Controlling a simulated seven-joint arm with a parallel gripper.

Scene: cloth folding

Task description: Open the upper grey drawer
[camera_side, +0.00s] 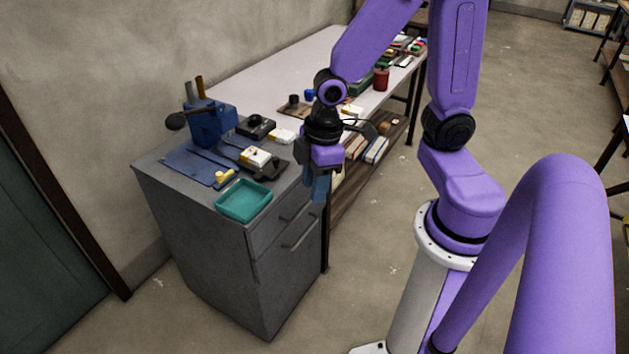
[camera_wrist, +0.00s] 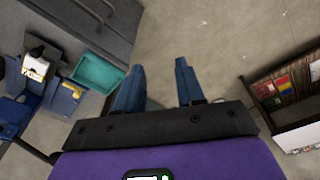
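The grey cabinet (camera_side: 215,260) has an upper drawer (camera_side: 266,238) and a lower drawer below it, each with a bar handle. The upper handle (camera_side: 293,214) is in view, and both drawers look shut. My gripper (camera_side: 318,198) hangs with its blue fingers pointing down, at the right end of the cabinet front and partly hiding it. In the wrist view, the fingers of my gripper (camera_wrist: 160,66) are apart with only floor between them. The cabinet (camera_wrist: 75,22) is at the upper left there, to the left of the fingers. The gripper appears empty and off the handles.
A long workbench (camera_side: 290,68) with a loaded lower shelf extends behind. Floor (camera_side: 370,245) in front of the cabinet is clear.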

